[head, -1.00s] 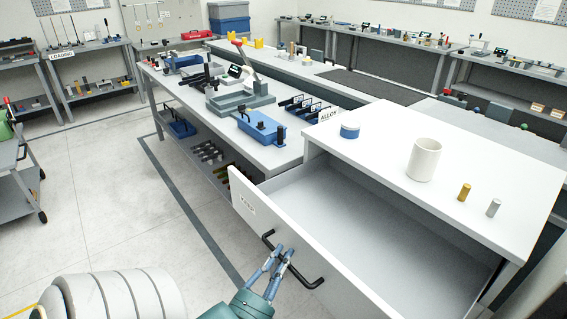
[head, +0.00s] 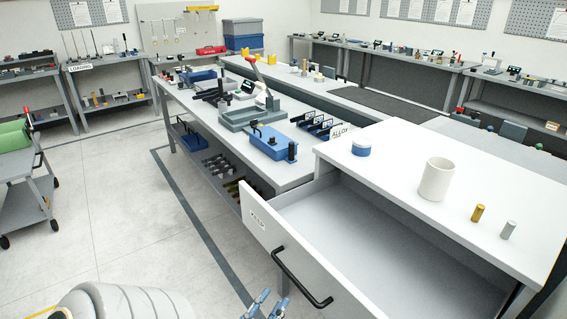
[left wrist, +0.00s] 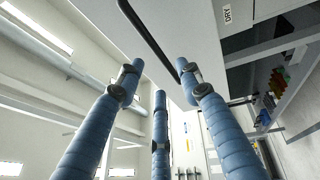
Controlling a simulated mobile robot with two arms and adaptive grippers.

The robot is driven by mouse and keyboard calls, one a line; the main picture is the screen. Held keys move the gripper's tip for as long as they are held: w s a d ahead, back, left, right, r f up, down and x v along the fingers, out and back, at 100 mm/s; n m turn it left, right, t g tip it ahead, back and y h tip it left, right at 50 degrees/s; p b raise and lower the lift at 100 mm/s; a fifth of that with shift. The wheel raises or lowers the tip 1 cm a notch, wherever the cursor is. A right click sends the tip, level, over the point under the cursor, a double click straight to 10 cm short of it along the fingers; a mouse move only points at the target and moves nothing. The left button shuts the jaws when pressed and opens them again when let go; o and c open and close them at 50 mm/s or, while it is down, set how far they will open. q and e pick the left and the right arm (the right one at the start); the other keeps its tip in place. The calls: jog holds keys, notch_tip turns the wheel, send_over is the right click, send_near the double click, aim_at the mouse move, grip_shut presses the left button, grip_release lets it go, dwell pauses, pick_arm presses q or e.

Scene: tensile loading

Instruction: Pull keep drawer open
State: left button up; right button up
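The keep drawer (head: 350,228) stands well open from the white-topped cabinet and looks empty inside. Its white front (head: 263,222) carries a small label and a black bar handle (head: 300,280). My left gripper (head: 264,303) is at the bottom edge of the head view, below and in front of the handle and apart from it. Its blue fingers are spread with nothing between them. In the left wrist view the fingers (left wrist: 160,85) point up towards the black handle (left wrist: 150,40). My right gripper is not in view.
On the cabinet top (head: 400,160) stand a blue-sided round container (head: 361,147), a white cup (head: 437,180), a brass cylinder (head: 478,213) and a grey cylinder (head: 508,229). A long workbench (head: 215,120) with fixtures runs behind.

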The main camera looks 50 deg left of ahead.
pick_arm(q)
jog(key=shift+v, duration=1.45)
